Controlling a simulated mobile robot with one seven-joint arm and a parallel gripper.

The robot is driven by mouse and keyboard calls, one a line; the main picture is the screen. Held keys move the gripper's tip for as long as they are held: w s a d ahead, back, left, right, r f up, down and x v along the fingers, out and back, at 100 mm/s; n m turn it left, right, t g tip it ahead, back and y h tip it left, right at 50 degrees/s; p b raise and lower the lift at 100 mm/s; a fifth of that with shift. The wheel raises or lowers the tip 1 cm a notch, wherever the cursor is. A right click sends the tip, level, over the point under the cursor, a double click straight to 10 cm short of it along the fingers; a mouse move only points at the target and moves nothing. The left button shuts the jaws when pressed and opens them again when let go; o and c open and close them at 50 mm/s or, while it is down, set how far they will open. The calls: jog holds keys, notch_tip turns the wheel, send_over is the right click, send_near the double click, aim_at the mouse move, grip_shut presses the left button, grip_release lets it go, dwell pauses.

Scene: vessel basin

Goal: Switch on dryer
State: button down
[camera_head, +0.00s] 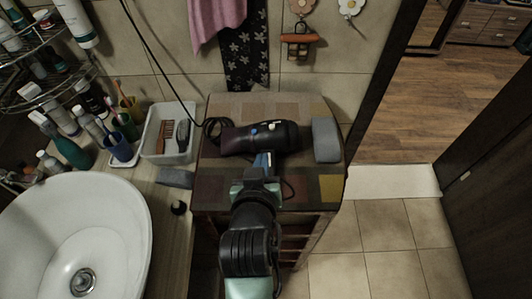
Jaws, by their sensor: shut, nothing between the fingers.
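A black hair dryer (286,135) lies on its side on top of a small wooden cabinet (321,106). Its dark purplish nozzle or end (234,140) points left. Small blue and white switches (262,128) show on its body. My arm comes up from the bottom of the picture. My gripper (264,160) is at the near side of the dryer, just below its body in the picture. The fingers look shut and empty. I cannot tell whether the fingertips touch the dryer.
A grey block (325,140) lies right of the dryer. A black cord (160,75) runs up the tiled wall. A white tray (158,150) with brushes, several cups and bottles, and a white basin (70,235) are left. Open floor (385,235) lies right.

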aim_at(267, 144)
jog(key=x, duration=0.4)
jog(key=shift+w, duration=0.25)
jog(key=f, duration=0.2)
jog(key=w+f+p, duration=0.1)
jog(key=shift+d, duration=0.25)
jog(key=shift+w+f, duration=0.25)
jog(key=shift+f, duration=0.35)
jog(key=shift+f, duration=0.25)
jog(key=shift+w+d, duration=0.1)
jog(key=shift+w, duration=0.2)
jog(key=shift+w+r, duration=0.25)
jog(key=shift+w, duration=0.4)
